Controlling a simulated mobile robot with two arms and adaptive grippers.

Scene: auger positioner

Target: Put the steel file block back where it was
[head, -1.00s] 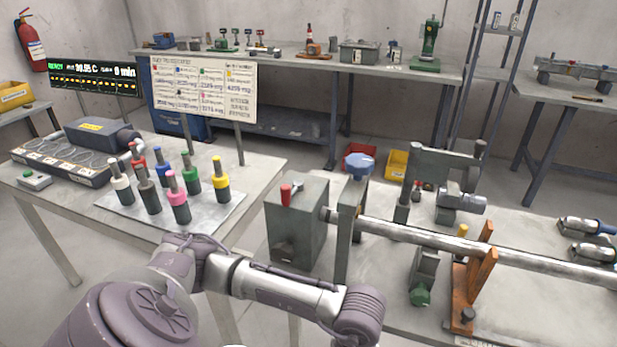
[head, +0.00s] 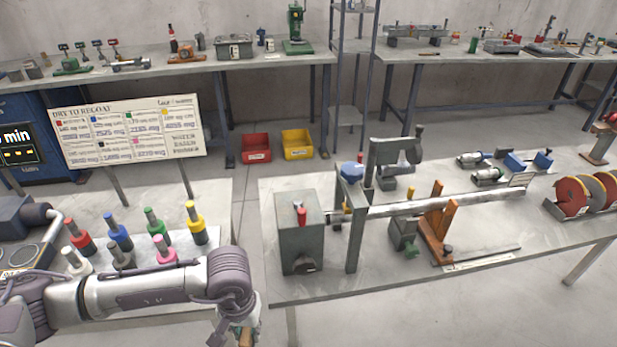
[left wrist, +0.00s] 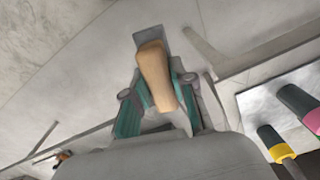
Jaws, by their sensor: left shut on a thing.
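My left gripper (left wrist: 160,102) is shut on a tan, wooden-looking handle (left wrist: 152,66) in the left wrist view. A grey flat block (left wrist: 152,36) shows just beyond the handle; I take the two together as the steel file block. Teal finger pads lie on both sides of the handle. In the head view the left gripper (head: 236,337) hangs at the bottom edge, in front of the gap between the two tables, and the held piece is mostly cut off. My right gripper is not in view.
Capped coloured bottles (head: 196,224) stand on the left table. The right table (head: 330,290) holds a grey box machine (head: 300,235), a long steel shaft (head: 430,204), an orange stand (head: 437,228) and red discs (head: 572,197). Its front left strip is clear.

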